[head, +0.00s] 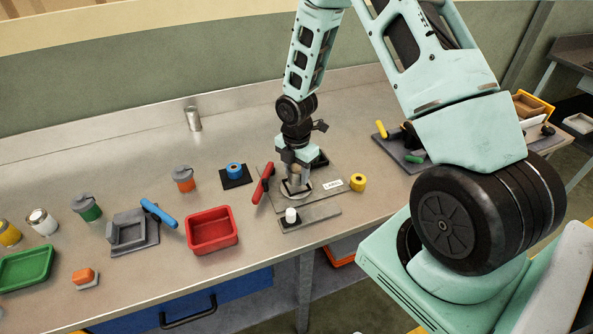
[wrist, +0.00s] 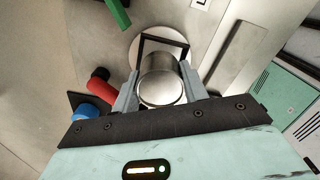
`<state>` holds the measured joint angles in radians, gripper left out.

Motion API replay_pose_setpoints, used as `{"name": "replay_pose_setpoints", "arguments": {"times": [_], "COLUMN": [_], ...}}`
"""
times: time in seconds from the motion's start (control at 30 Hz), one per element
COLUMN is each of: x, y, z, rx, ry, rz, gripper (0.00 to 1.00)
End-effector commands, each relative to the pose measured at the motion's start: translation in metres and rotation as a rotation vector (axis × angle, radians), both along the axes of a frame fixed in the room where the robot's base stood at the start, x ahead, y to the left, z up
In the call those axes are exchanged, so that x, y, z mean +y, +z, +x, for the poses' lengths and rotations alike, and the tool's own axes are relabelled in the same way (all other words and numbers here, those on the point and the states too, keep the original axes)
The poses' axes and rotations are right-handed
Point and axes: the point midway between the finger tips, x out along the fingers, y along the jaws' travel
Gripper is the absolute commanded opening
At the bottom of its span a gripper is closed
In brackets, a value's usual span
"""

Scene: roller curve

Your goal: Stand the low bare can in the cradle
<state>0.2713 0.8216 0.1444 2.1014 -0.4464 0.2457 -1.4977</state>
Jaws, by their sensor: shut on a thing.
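My gripper (head: 296,169) points down over the middle of the bench. In the wrist view its fingers (wrist: 160,80) are shut on a bare metal can (wrist: 161,90), one finger on each side. The can's round end faces the wrist camera. A dark square frame (wrist: 163,41) shows beyond the can and above a pale round disc (wrist: 141,43), which I take as the cradle's place. The disc also shows below my gripper in the head view (head: 297,189). I cannot tell whether the can touches the disc or the frame.
A red-handled tool (head: 263,183) lies close to my gripper on the left. Another bare can (head: 193,118) stands at the back. A red tray (head: 212,230) is front left.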

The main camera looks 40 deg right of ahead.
Motion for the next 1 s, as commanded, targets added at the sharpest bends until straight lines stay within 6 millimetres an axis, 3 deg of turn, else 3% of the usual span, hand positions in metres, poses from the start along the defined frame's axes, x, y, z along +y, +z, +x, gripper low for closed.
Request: {"name": "replay_pose_setpoints", "arguments": {"times": [1.0], "x": [0.0], "y": [-0.01], "z": [0.0], "rx": [0.0], "ry": [0.0], "rz": [0.0], "gripper": [0.18]}}
